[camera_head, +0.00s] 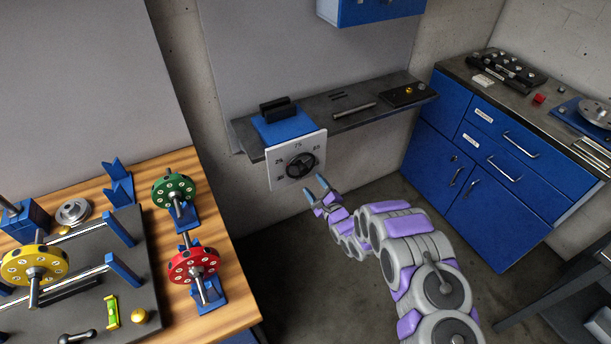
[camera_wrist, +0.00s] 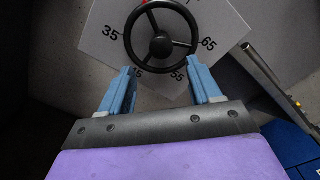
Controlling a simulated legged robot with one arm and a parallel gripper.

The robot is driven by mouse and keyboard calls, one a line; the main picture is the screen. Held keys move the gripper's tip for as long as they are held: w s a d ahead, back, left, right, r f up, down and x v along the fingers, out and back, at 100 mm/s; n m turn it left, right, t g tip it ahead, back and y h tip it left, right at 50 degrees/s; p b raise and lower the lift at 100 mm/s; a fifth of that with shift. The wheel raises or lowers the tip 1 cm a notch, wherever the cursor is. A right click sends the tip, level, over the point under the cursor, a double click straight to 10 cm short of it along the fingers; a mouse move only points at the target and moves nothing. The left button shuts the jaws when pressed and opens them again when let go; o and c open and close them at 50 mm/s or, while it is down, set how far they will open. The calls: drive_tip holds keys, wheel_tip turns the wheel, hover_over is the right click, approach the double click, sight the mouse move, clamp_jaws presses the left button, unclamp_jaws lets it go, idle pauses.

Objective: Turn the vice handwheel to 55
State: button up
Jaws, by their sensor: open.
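The vice handwheel (camera_head: 301,166) is a black spoked wheel on a white numbered plate (camera_head: 281,180) at the front of the wall shelf. The blue vice (camera_head: 283,128) with dark jaws sits above it. In the wrist view the handwheel (camera_wrist: 161,45) is close ahead, with 35 to its left, 65 to its right and 55 at lower right. A small red mark shows at its top edge. My gripper (camera_head: 314,188) is open and empty, just below and right of the wheel. In the wrist view its two blue fingers (camera_wrist: 161,66) flank the lower rim, apart from it.
The dark shelf (camera_head: 365,122) runs right from the vice, with a bar and a small tray on it. A wooden bench (camera_head: 222,250) with rotors stands at left, and blue cabinets (camera_head: 500,165) at right. The floor between them is clear around my arm.

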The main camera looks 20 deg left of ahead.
sight(305, 172)
drive_tip(key=b+x, duration=0.1)
drive_tip(key=x, duration=0.6)
drive_tip(key=shift+w+b, duration=0.15)
drive_tip(key=shift+b, duration=0.25)
drive_tip(key=shift+c, duration=0.4)
drive_tip(key=c, duration=1)
drive_tip(key=shift+o, duration=0.2)
